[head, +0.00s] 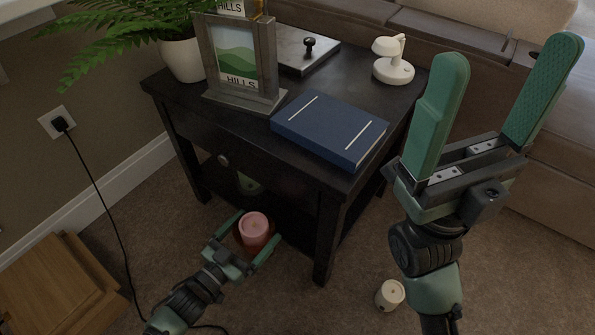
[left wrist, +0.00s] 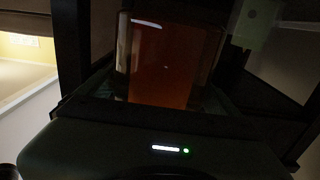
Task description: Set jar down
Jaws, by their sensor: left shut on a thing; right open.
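The jar (head: 254,226) is a reddish-amber glass with a pink top, like a candle. My left gripper (head: 258,237) is shut on it, with one finger on each side, low beside the front of the dark side table (head: 262,148). The jar looks upright, near the table's lower shelf (head: 290,225). I cannot tell whether its base touches anything. In the left wrist view the amber jar (left wrist: 168,62) fills the space between the fingers; its base is hidden. My right gripper (head: 492,110) is open and empty, raised at the right of the table.
A picture frame (head: 240,65), blue book (head: 330,130), white lamp (head: 392,65) and potted plant (head: 183,58) are on the tabletop.

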